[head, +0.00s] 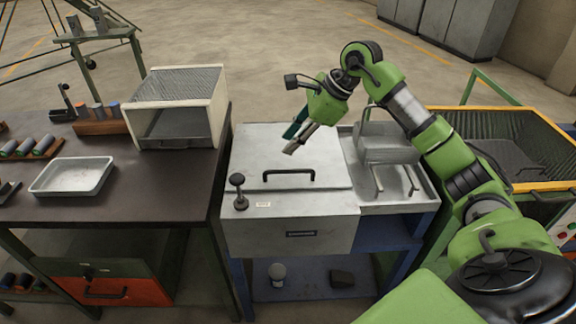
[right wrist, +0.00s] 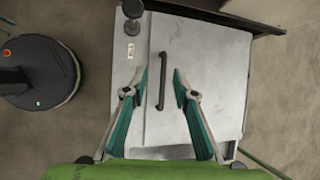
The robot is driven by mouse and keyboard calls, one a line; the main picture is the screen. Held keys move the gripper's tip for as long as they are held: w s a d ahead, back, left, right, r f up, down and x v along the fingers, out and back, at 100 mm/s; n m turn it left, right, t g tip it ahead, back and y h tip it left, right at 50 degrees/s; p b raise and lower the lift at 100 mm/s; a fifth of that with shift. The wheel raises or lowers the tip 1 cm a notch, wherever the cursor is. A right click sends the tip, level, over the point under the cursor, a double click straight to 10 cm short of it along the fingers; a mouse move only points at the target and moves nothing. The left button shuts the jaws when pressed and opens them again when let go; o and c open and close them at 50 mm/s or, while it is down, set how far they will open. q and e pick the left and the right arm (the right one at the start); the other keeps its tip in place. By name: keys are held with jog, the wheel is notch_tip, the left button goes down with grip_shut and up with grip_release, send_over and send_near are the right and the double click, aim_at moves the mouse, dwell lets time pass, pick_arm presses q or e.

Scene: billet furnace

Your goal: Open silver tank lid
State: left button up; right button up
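The silver tank (head: 290,230) stands in the middle with its flat lid (head: 262,152) closed. A black bar handle (head: 289,173) lies across the lid near its front edge. The right wrist view also shows the handle (right wrist: 161,81) from above, between and ahead of the fingertips. My right gripper (head: 292,141) is above the lid, behind the handle and apart from it. Its teal-padded fingers are spread and empty, as the right wrist view shows (right wrist: 159,82). My left gripper is not in the head view.
A black knob (head: 238,181) stands at the tank's front left corner. A metal basin (head: 400,185) adjoins the tank on the right. A dark workbench (head: 150,185) on the left holds a white mesh-topped box (head: 178,103) and a tray (head: 73,177). An orange-rimmed bin (head: 505,110) stands right.

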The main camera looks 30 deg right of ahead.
jog(key=s+d+h, duration=0.1)
jog(key=d, duration=0.3)
jog(key=p, duration=0.3)
send_near(288, 171)
jog(key=shift+g, duration=0.3)
jog(key=x, duration=0.5)
jog(key=w+x, duration=0.1)
jog(key=x, duration=0.2)
jog(key=shift+w+a+r, duration=0.1)
jog(key=shift+a+r, duration=0.15)
grip_shut()
